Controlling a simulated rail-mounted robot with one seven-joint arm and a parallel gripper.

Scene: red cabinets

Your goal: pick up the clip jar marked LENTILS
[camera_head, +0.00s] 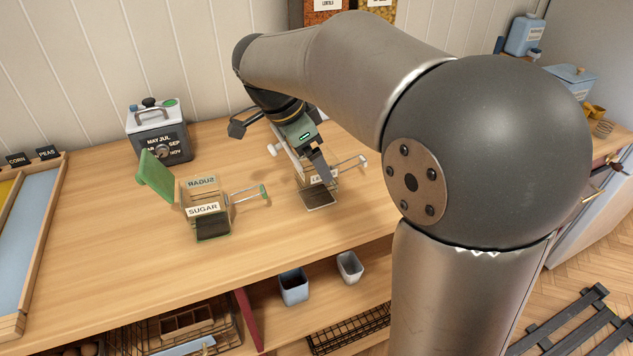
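A clear clip jar (319,199) with a dark base layer stands on the wooden counter. Its label is mostly covered by my gripper, so I cannot read whether it says LENTILS.
A wooden divided tray (42,225) lies at the far left. Two small cups (294,288) sit on the shelf below. The counter (115,265) in front of the SUGAR jar is clear. My arm covers the right side.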

